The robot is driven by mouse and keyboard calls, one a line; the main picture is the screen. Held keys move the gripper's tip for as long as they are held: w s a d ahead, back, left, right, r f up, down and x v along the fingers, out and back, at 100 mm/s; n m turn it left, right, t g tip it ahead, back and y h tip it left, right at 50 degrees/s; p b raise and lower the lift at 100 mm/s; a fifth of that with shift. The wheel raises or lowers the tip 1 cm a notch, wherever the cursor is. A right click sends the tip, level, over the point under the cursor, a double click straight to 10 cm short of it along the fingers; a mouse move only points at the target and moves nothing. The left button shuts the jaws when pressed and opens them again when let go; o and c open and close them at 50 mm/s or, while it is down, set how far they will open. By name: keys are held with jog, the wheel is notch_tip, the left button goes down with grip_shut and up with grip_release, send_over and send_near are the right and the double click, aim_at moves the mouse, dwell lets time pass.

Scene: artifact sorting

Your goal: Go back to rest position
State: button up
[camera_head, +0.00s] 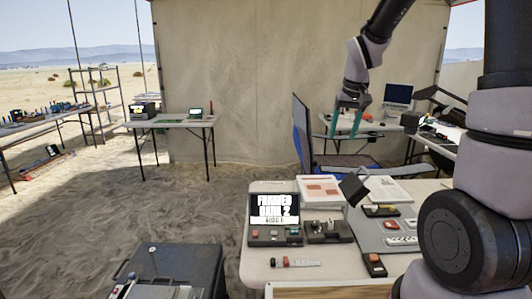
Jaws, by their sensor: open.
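My gripper (346,130) hangs from my arm in the upper middle right of the head view. Its two teal fingers point down and stand apart, with nothing visible between them. It shows in front of the back tables and the tent wall, above the near table (335,268). My arm comes in from the top right, and its large grey and black links cover the right side of the view.
The near table holds a device with a lit screen (274,209), papers (321,188) and a grey tray (374,237) with small items. A blue chair (303,133) stands behind it. A dark case (168,264) is at the lower left. Sandy floor lies open at left.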

jog(key=s+r+m+t, duration=0.1)
jog(key=s+r, duration=0.3)
jog(key=s, duration=0.3)
jog(key=s+d+r+m+t+y, duration=0.1)
jog(key=s+r, duration=0.3)
jog(key=s, duration=0.3)
jog(key=s+r+m+t, duration=0.1)
jog(key=s+r+t, duration=0.1)
jog(key=s+r, duration=0.2)
jog(key=s, duration=0.3)
jog(key=shift+s+d+r+m, duration=0.25)
jog(key=shift+s+r+m, duration=0.05)
jog(key=shift+s+r, duration=0.1)
